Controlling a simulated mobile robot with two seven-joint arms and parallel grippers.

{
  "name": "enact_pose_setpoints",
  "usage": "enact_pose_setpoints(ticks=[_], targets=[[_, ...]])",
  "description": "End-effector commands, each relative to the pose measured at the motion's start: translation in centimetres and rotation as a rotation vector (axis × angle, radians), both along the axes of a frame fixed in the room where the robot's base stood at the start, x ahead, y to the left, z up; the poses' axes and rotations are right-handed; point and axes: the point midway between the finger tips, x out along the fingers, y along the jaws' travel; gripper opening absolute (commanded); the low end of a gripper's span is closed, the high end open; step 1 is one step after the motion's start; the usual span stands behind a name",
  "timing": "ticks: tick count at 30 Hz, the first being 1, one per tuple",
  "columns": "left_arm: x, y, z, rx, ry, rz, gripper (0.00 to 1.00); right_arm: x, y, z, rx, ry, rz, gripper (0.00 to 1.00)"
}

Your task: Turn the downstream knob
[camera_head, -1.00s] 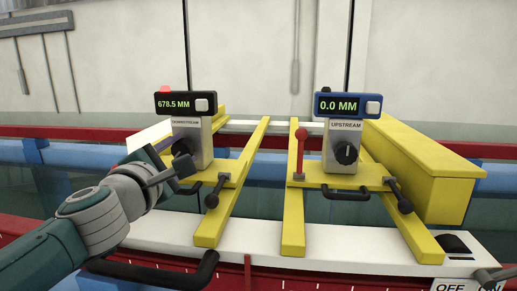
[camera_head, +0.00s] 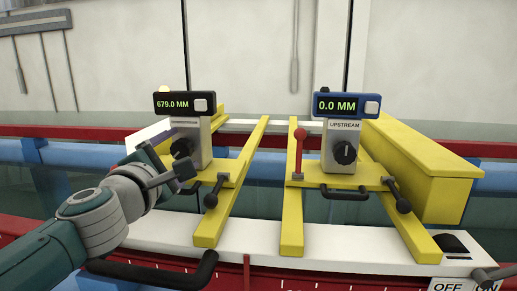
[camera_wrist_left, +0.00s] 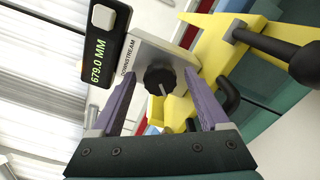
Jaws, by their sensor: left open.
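The downstream knob (camera_head: 181,148) is black and round, on the front of a grey box (camera_head: 204,143) labelled DOWNSTREAM. The black display (camera_head: 184,103) above it reads 679.0 MM. My left gripper (camera_head: 180,168) is in front of and just below the knob in the head view. In the left wrist view, the knob (camera_wrist_left: 160,78) with its pale pointer line lies between the two purple fingers of my open left gripper (camera_wrist_left: 165,90). Both fingers look apart from the knob; their depth relative to it is hard to tell. My right gripper is not in view.
The upstream unit, with a blue display (camera_head: 347,105) reading 0.0 MM and its own knob (camera_head: 345,153), stands to the right. A red-tipped lever (camera_head: 300,150) is beside it. Black clamp handles (camera_head: 213,192) and yellow rails (camera_head: 291,215) lie close by.

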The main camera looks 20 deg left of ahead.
Motion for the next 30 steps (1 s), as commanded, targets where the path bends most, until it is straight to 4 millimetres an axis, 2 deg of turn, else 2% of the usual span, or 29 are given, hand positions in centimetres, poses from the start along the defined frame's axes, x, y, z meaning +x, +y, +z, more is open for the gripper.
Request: enact_pose_setpoints(ticks=[5,8,15,21,25,30], targets=[[-0.2,-0.1,0.0,0.000,0.000,0.000,0.78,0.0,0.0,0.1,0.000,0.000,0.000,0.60],[-1.1,-0.2,0.0,0.001,0.002,0.000,0.78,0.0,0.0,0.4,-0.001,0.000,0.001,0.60],[-5.3,-1.3,0.0,-0.001,0.003,-0.001,0.78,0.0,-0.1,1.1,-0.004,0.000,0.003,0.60],[-8.4,-2.0,-0.2,0.001,0.002,-0.001,0.78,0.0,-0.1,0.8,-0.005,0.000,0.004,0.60],[-9.4,-2.3,-0.1,0.000,0.001,0.000,0.78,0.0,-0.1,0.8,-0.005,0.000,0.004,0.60],[-9.7,-2.3,0.0,0.000,0.000,0.000,0.78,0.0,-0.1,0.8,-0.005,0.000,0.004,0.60]])
